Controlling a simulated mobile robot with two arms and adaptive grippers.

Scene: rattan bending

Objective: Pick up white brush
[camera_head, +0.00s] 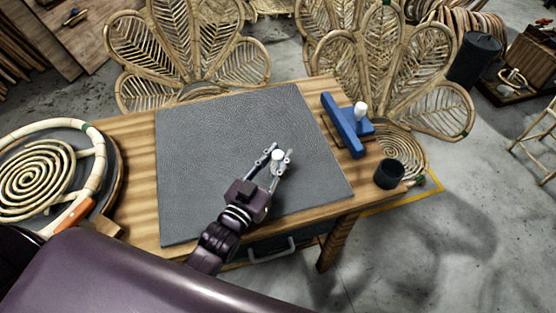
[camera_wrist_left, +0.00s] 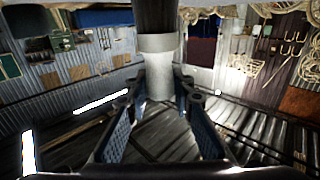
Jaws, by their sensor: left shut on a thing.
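My left gripper (camera_head: 277,160) is over the grey mat (camera_head: 200,130) on the wooden table. It is shut on the white brush (camera_head: 277,155), whose small white end shows between the fingertips. In the left wrist view the brush (camera_wrist_left: 160,72) is a pale, upright cylinder with a dark part above it, between the two fingers (camera_wrist_left: 158,98). The gap between brush and mat is hard to judge. My right gripper is not in view.
A blue tool (camera_head: 344,125) with a white upright piece (camera_head: 361,111) lies at the table's right end. A dark cup (camera_head: 389,173) stands near the right corner. A rattan spiral piece (camera_head: 35,180) is at the left. Rattan chair backs (camera_head: 190,50) stand behind. Most of the mat is clear.

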